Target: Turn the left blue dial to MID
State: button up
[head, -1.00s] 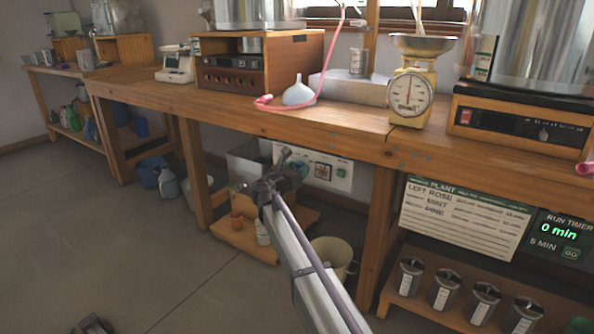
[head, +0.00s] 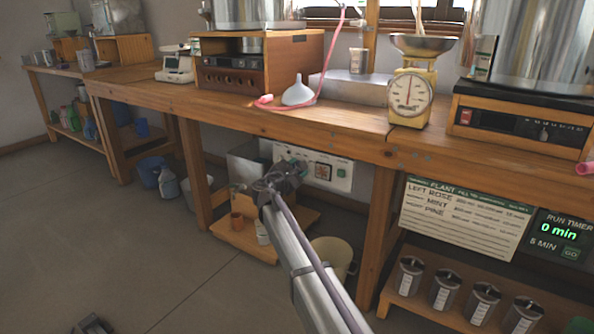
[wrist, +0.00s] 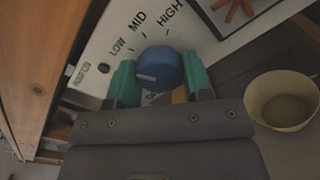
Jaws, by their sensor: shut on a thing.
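The blue dial (wrist: 160,68) sits on a white panel with LOW, MID and HIGH printed around it, shown in the wrist view. Its pale pointer line points left in the picture, nearest the LOW side and away from MID. My gripper (wrist: 160,84) has its two teal fingers on either side of the dial, shut on it. In the head view, my gripper (head: 288,172) is under the bench in front of the white panel (head: 341,175). It hides the dial there.
A cream bucket (wrist: 283,100) stands right of my gripper in the wrist view. The wooden bench (head: 290,118) passes above my arm, with a bench leg (head: 376,230) to its right. Small containers stand on the low shelf (head: 250,244) below.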

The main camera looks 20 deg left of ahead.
jog(key=shift+m, duration=4.2)
jog(key=o, duration=0.9)
jog(key=v, duration=1)
jog(key=shift+s, duration=0.4)
